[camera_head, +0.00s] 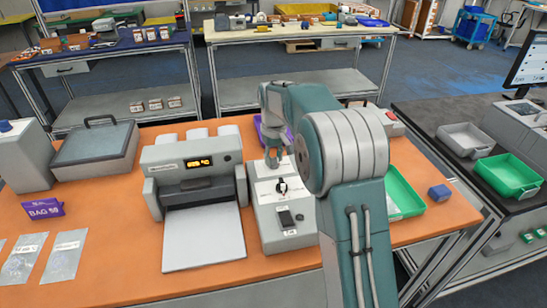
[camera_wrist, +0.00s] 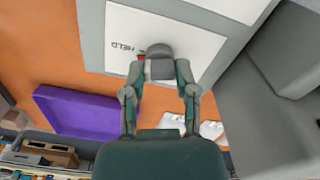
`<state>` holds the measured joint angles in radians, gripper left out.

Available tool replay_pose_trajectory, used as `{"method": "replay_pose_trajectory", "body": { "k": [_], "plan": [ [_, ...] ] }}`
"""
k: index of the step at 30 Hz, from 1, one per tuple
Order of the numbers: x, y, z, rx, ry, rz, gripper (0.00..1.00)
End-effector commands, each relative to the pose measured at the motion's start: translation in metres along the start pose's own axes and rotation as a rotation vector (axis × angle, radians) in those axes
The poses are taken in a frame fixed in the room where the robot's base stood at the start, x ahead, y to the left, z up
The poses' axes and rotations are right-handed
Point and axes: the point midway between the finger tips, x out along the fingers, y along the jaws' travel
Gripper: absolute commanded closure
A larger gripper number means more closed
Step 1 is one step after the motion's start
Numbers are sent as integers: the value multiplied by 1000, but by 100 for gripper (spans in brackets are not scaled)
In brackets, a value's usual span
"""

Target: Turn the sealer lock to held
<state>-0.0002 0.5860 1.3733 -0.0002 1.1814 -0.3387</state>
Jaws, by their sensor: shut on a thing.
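The grey control box (camera_head: 282,232) of the sealer stands just right of the sealer (camera_head: 195,175) on the orange bench. Its white top plate also shows in the wrist view (camera_wrist: 180,35), with the word HELD (camera_wrist: 128,46) appearing upside down. My gripper (camera_head: 274,160) is low over the rear of this box. In the wrist view my gripper (camera_wrist: 160,72) has its two fingers on either side of a grey lock knob (camera_wrist: 158,52) and is shut on it. A small red mark shows beside the knob. The knob's lower part and pointing direction are hidden.
A black-and-white dial (camera_head: 282,187) sits in front of my gripper on the box. A purple tray (camera_wrist: 85,110) lies behind the box. A green tray (camera_head: 402,197) and a blue cube (camera_head: 439,192) are at right. Pouches and a purple BAG sign (camera_head: 44,209) are at left.

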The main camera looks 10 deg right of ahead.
Motion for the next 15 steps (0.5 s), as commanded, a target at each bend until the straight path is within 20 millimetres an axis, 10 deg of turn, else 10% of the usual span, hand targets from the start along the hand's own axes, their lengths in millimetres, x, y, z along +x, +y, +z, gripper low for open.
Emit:
{"method": "replay_pose_trajectory", "body": {
  "k": [15],
  "plan": [
    [3, -1, 0, 310, -3, -2, 100]
  ]
}}
